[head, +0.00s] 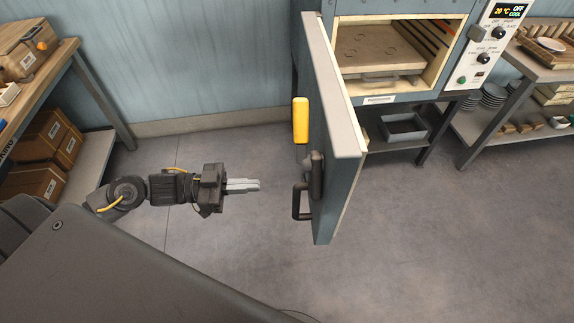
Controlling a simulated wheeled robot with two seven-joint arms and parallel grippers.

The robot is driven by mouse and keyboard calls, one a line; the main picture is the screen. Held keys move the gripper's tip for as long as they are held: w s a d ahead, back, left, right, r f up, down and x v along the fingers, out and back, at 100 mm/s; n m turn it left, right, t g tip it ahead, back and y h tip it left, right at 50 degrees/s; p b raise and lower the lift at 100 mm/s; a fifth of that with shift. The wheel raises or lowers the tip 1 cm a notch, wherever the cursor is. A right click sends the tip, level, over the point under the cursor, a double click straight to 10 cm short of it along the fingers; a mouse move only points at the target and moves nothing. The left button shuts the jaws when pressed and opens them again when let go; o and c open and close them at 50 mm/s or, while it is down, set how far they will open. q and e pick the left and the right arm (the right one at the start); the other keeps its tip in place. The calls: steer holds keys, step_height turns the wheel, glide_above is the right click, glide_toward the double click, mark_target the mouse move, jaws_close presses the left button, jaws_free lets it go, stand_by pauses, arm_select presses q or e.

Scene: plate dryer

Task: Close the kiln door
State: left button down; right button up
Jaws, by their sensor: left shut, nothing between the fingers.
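The kiln (377,99) stands at the top right, with its lit chamber (385,50) and inner shelf in view. Its grey-blue door (333,120) is swung wide open toward me. The door's outer face is to the left, with a yellow piece (300,120) and a dark handle (299,201) on it. My left gripper (258,185) is shut and empty, pointing right. It is to the left of the handle, with a clear gap between them in the picture. My right gripper is not in view.
A control panel (487,43) is on the kiln's right side. A shelf unit (472,127) with plates is at the right. A workbench (61,60) with boxes is at the left. The grey floor (440,240) right of the door is clear.

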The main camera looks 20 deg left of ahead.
mark_target(320, 183)
arm_select(q)
steer(key=p+x, duration=0.3)
steer(key=x, duration=0.9)
steer(key=shift+w+d+r+p, duration=0.1)
steer(key=shift+w+d+p, duration=0.15)
steer(key=shift+d+p, duration=0.1)
steer(key=shift+w+d, duration=0.2)
steer(key=shift+d, duration=0.2)
